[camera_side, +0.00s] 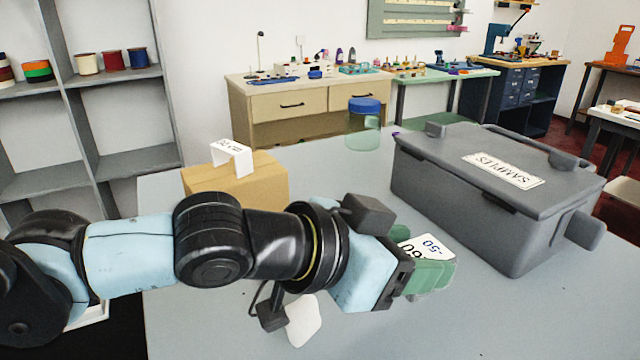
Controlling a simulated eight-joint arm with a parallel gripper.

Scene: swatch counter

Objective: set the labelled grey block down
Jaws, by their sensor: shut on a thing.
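The labelled block shows in the side view mainly as a white face (430,246) with dark and blue print, including "-50". My gripper (422,262) is shut on it, with green fingers on either side. The fingers and wrist hide most of the block, so its grey sides and its underside cannot be made out. The gripper is over the grey counter (500,320), left of and in front of the grey case. Whether the block touches the counter cannot be told.
A closed grey case (440,190) marked "SAMPLES" stands at the right. A tan box (265,178) with a white folded card (232,157) stands behind my arm. A blue-lidded jar (363,130) is at the back. The counter's front right is clear.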

